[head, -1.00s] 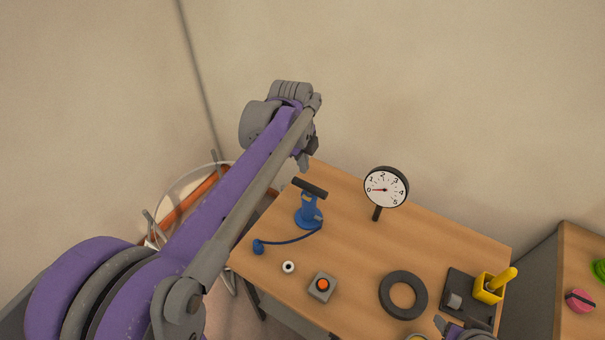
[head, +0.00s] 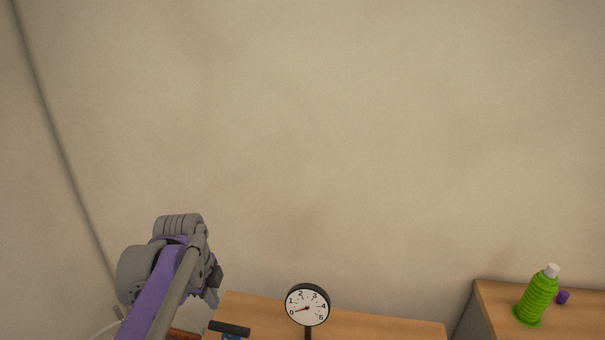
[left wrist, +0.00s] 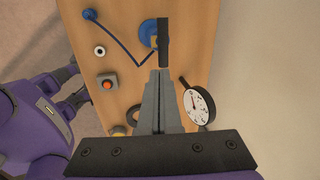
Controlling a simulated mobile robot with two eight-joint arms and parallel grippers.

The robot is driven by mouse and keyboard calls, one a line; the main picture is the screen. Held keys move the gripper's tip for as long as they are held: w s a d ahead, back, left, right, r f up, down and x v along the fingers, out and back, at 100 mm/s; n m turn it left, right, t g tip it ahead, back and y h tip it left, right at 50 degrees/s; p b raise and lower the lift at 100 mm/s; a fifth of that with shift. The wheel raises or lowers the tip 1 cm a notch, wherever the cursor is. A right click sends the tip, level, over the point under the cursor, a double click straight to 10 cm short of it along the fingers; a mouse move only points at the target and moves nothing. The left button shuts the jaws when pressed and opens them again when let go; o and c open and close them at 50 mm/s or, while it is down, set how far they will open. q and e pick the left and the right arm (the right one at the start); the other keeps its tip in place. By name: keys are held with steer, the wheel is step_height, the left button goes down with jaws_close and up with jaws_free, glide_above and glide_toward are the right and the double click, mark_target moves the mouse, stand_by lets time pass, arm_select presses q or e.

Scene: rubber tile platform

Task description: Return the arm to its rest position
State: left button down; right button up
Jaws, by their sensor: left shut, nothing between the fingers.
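My left gripper (head: 213,288) shows at the lower left in the head view, at the end of my purple and grey arm. In the left wrist view its grey fingers (left wrist: 161,72) are shut together with nothing between them, over the wooden table. Their tips appear close to the black handle (left wrist: 163,42) of the blue pump, but I cannot tell that they touch. My right gripper (left wrist: 75,85) shows at the left of the left wrist view, its two fingers apart and empty. It is out of the head view.
The wooden table (head: 375,325) carries a round gauge (head: 307,305) with its needle near 0, the blue pump (left wrist: 148,28), a white ring (left wrist: 99,51) and a red-button box (left wrist: 107,83). A green bottle (head: 538,296) stands on another surface at right. Bare wall fills the background.

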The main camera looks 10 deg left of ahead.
arm_select(q)
steer(key=s+d+f+n+t, duration=0.1)
steer(key=s+d+f+n, duration=0.3)
steer(key=s+f+n, duration=0.2)
steer(key=s+d+f+n+t, duration=0.2)
steer(key=s+d+f+n, duration=0.2)
steer(key=s+n, duration=0.7)
steer(key=shift+s+f+n, duration=0.15)
steer(key=shift+f+n, duration=0.45)
steer(key=shift+f, duration=0.3)
